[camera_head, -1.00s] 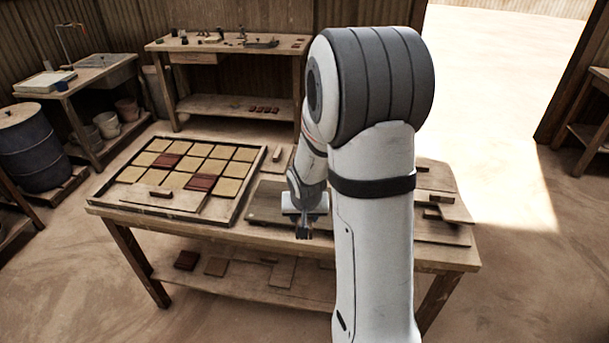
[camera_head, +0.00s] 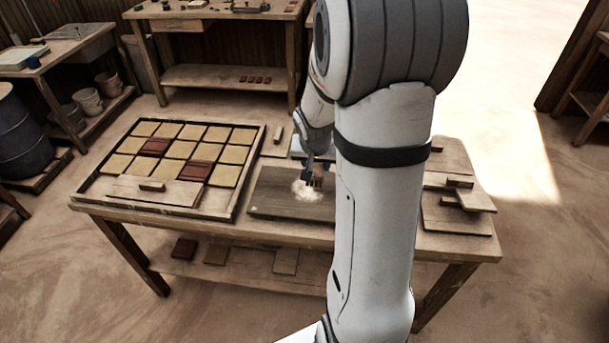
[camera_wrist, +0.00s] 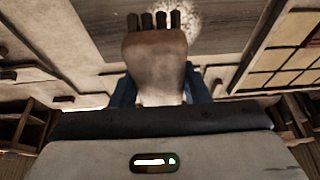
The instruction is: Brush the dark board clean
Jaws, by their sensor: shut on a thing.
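The dark board (camera_head: 275,203) lies flat on the worktable, right of the tile tray. A pale, powdery patch (camera_head: 303,193) sits on its back part, and the patch also shows at the top of the wrist view (camera_wrist: 180,20). My gripper (camera_head: 306,172) is over the board's back part. In the wrist view its blue fingers (camera_wrist: 158,95) are shut on a brush (camera_wrist: 155,55) with a brown body and dark bristle tufts. The bristles (camera_head: 317,181) are right beside the patch; I cannot tell if they touch the board. My arm hides the board's right end.
The framed tray (camera_head: 232,205) on the left holds yellow and dark red tiles, with a handled wooden board (camera_head: 165,190) across its front. Several wooden boards (camera_head: 455,220) are stacked at the table's right end. A small handled board (camera_head: 276,140) lies behind the dark board.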

